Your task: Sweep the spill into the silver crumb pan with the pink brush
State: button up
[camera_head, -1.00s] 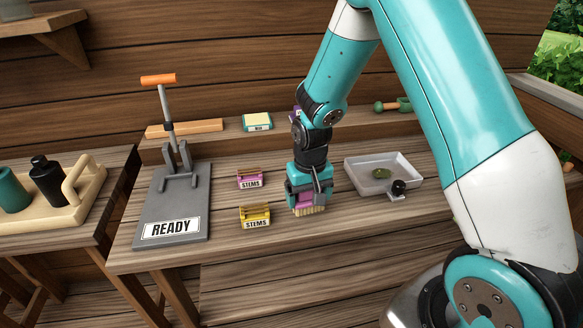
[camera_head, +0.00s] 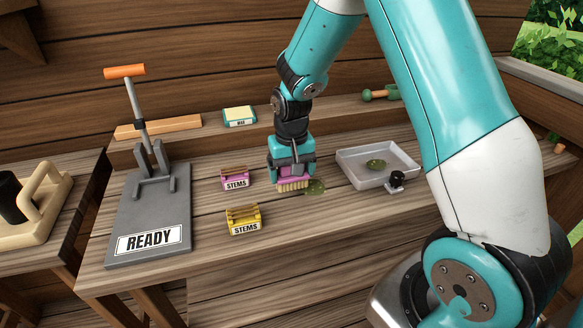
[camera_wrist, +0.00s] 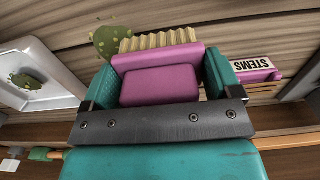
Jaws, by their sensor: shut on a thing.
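My gripper (camera_head: 292,176) is shut on the pink brush (camera_head: 292,184) and holds it bristles down, low over the table. The brush (camera_wrist: 157,85) fills the middle of the wrist view, its pale bristles showing beyond the pink block. A green spill patch (camera_head: 316,187) lies on the table just right of the bristles; it also shows in the wrist view (camera_wrist: 108,42). Whether bristles and patch touch, I cannot tell. The silver crumb pan (camera_head: 352,158) stands farther right, with a green patch (camera_head: 376,164) inside; the pan (camera_wrist: 55,62) shows at left in the wrist view.
A pink STEMS box (camera_head: 235,183) and a yellow STEMS box (camera_head: 245,228) stand left of the brush. A grey READY press (camera_head: 150,225) is farther left.

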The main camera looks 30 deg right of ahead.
notch_tip(320, 180, down, 4)
jog(key=shift+b, duration=1.05)
jog(key=d, duration=0.3)
jog(key=s+d+p, duration=0.1)
jog(key=d, duration=0.6)
jog(key=shift+s+d, duration=0.25)
notch_tip(320, 180, up, 6)
jog(key=p, duration=0.5)
jog(key=shift+f, duration=0.15)
